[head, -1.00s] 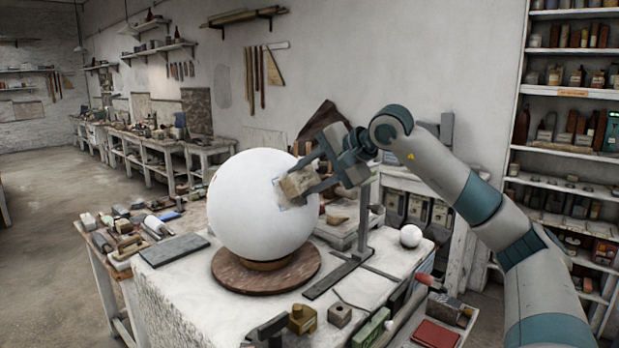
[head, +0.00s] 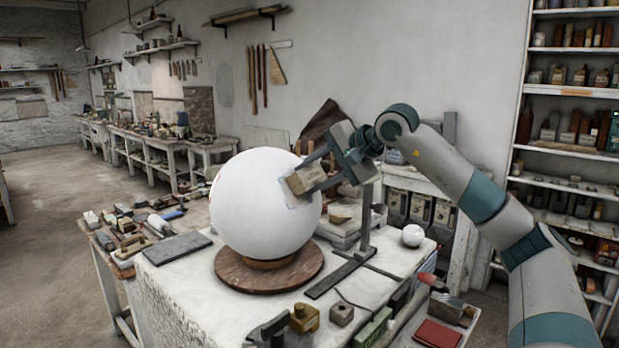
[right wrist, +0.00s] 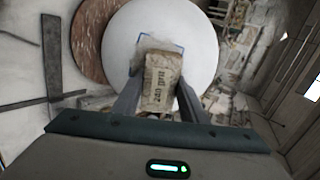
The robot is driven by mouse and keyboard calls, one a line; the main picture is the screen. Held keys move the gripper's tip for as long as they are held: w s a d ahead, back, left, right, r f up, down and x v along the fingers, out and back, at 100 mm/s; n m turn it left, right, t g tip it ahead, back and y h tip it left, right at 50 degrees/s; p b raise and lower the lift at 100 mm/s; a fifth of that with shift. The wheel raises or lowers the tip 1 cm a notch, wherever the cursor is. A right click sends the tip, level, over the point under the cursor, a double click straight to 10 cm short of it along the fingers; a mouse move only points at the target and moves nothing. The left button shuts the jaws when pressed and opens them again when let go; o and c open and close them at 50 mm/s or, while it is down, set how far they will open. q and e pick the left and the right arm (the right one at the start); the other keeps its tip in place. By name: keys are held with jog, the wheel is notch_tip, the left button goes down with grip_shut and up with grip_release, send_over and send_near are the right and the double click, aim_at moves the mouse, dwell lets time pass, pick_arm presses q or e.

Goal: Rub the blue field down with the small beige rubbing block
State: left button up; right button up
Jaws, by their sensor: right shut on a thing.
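A large white plaster sphere (head: 255,205) rests on a round brown turntable (head: 232,275). My right gripper (head: 314,176) is shut on the small beige rubbing block (head: 305,180), at the right side of the sphere. In the right wrist view the block (right wrist: 161,82) sits between the fingers, with printed lettering facing the camera. The blue field shows as a thin blue edge (right wrist: 178,48) beside the block, around a pale patch; the block covers most of it. The block is against or very near the sphere; I cannot tell if it touches. My left gripper is out of view.
A dark metal stand (head: 364,225) rises just right of the sphere, close to my right gripper. A small white ball (head: 413,236), a grey slab (head: 178,248) and several tools and blocks lie around the white worktop (head: 200,290). Shelves (head: 575,140) stand at the right.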

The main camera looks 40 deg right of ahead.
jog(key=shift+d, duration=0.1)
dwell(0.3)
jog(key=shift+w+d+r, duration=0.1)
jog(key=shift+w+d, duration=0.15)
jog(key=shift+d, duration=0.75)
jog(key=shift+a, duration=0.1)
jog(key=shift+s+a+r, duration=0.2)
jog(key=shift+s+a, duration=0.2)
jog(key=shift+a, duration=0.1)
jog(key=shift+s+a+r, duration=0.15)
jog(key=shift+s+a, duration=0.25)
jog(key=shift+a, duration=0.05)
jog(key=shift+w+f, duration=0.1)
jog(key=shift+f, duration=0.05)
